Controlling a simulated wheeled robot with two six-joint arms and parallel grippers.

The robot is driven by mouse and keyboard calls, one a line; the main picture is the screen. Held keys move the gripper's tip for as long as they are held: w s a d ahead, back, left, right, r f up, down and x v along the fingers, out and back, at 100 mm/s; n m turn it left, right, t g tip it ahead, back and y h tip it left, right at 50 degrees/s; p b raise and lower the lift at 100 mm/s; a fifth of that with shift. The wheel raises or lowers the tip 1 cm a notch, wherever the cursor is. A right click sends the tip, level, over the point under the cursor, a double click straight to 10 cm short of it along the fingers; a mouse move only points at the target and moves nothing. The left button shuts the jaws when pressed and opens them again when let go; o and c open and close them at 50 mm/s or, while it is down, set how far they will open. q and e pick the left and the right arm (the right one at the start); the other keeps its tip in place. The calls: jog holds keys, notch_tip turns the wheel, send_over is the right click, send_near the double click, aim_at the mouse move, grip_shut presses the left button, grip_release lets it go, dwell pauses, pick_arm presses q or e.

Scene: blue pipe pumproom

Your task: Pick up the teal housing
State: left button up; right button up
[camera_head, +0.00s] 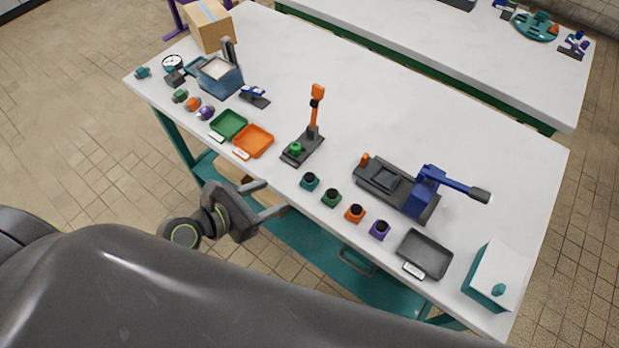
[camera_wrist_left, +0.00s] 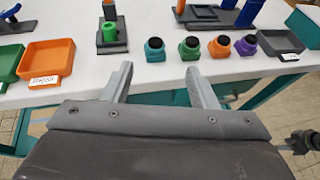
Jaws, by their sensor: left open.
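The teal housing (camera_head: 309,181) is a small block with a dark round top. It stands on the white table near its front edge, at the left end of a row of similar housings. It also shows in the left wrist view (camera_wrist_left: 155,49), ahead of the gap between my fingers. My left gripper (camera_head: 268,199) is open and empty, off the table's front edge and short of the housing; its two fingers show in the left wrist view (camera_wrist_left: 160,85).
Green (camera_head: 331,197), orange (camera_head: 355,213) and purple (camera_head: 380,229) housings stand to the right of the teal one. A stand with an orange lever (camera_head: 314,120) is behind left. A blue-handled press (camera_head: 420,190) and grey tray (camera_head: 425,254) are at right. Orange tray (camera_head: 253,141) is left.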

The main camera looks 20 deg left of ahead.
aim_at(310, 176)
pick_arm(q)
jog(key=p+x, duration=0.1)
jog(key=x, duration=0.9)
jog(key=shift+w, duration=0.15)
jog(key=shift+a+p+x, duration=0.15)
jog(key=shift+p+x, duration=0.15)
jog(key=shift+x, duration=0.8)
jog(key=shift+a+p+x, duration=0.1)
jog(key=shift+p+x, duration=0.2)
jog(key=shift+x, duration=0.8)
jog(key=shift+w+d+f, duration=0.3)
jog(key=shift+w+f, duration=0.05)
jog(key=shift+w, duration=0.25)
jog(key=c, duration=1)
jog(key=shift+r, duration=0.1)
